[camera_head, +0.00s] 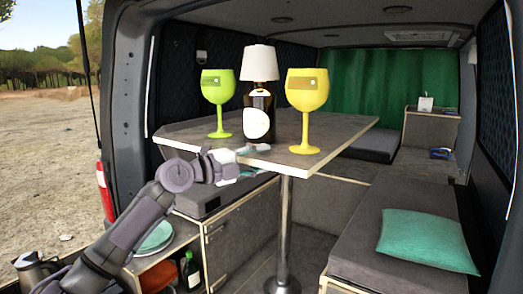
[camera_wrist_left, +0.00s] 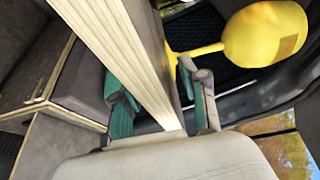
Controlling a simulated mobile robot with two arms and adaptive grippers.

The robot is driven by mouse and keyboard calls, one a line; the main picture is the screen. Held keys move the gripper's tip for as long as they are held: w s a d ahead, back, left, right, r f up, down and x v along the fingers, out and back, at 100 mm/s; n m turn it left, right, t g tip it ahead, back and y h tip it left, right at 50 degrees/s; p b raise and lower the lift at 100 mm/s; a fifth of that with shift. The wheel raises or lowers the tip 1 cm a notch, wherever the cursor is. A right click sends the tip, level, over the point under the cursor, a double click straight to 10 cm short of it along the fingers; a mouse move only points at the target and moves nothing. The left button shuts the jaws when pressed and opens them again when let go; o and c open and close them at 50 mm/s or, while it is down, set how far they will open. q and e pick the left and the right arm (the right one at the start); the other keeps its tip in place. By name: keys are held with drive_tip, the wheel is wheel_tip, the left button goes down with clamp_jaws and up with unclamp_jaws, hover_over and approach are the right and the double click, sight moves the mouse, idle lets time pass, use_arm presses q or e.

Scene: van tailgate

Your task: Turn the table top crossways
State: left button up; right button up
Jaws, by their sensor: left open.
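The grey table top (camera_head: 318,143) has a pale wooden edge and stands on one metal leg (camera_head: 283,222) inside the van. It carries a green goblet (camera_head: 217,98), a dark bottle lamp with a white shade (camera_head: 260,85) and a yellow goblet (camera_head: 306,100). My left gripper (camera_head: 250,161) is at the near edge of the top, left of the leg. In the left wrist view the table edge (camera_wrist_left: 125,55) passes between its open green fingers, with one finger on each side. I cannot tell whether they touch it. My right gripper is not in view.
A bench with a teal cushion (camera_head: 424,239) stands right of the leg. The yellow goblet (camera_wrist_left: 264,34) stands close to my left gripper.

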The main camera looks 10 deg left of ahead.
use_arm(q)
drive_tip(key=shift+w+d, duration=0.2)
drive_tip(key=shift+d, duration=0.05)
clamp_jaws()
drive_tip(key=shift+f, duration=0.1)
idle(0.3)
